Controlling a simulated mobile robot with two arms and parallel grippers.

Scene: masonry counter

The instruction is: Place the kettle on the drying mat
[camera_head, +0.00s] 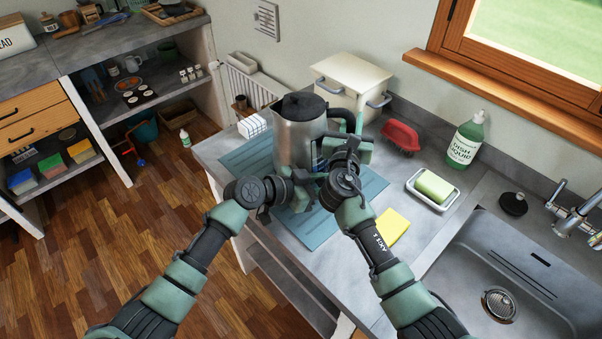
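A steel kettle (298,134) with a black lid and a black handle on its right side stands upright over the blue drying mat (246,160). Its base is partly hidden by my arms, so I cannot tell whether it rests on the mat or is held just above it. My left gripper (308,183) is low in front of the kettle, its fingers mostly hidden. My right gripper (347,142) is at the kettle's right side by the handle. Whether its fingers are closed on the handle is hidden.
A cream bread box (351,80) stands close behind the kettle. A white rack-like item (252,126) is left of the kettle.

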